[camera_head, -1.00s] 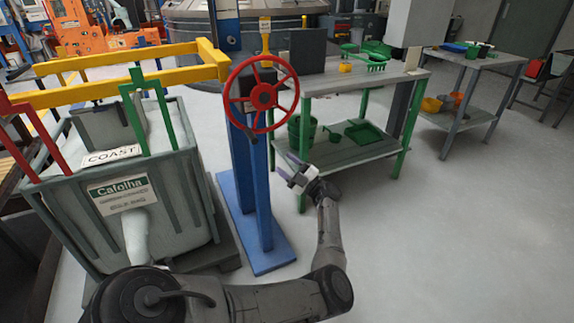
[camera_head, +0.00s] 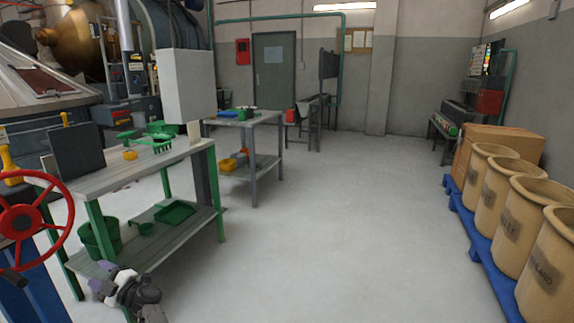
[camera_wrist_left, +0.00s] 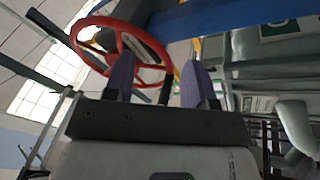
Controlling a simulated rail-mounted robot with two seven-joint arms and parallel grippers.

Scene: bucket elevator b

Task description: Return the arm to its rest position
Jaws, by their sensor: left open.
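My left gripper (camera_head: 104,280) shows at the lower left of the head view, low in front of the green-legged bench. It is open and empty, and only the end of its arm is in the picture. In the left wrist view its two purple fingers (camera_wrist_left: 158,72) stand apart with nothing held between them. The red handwheel (camera_head: 32,222) is at the left edge of the head view, left of the gripper. It also shows behind the fingers in the wrist view (camera_wrist_left: 152,47). My right gripper is not in view.
The green-legged bench (camera_head: 115,178) carries green tools, with a green bucket (camera_head: 100,238) on its lower shelf. A second grey table (camera_head: 262,119) stands farther back. Several beige sacks (camera_head: 515,215) stand on a blue pallet (camera_head: 478,243) at right. The middle floor is clear.

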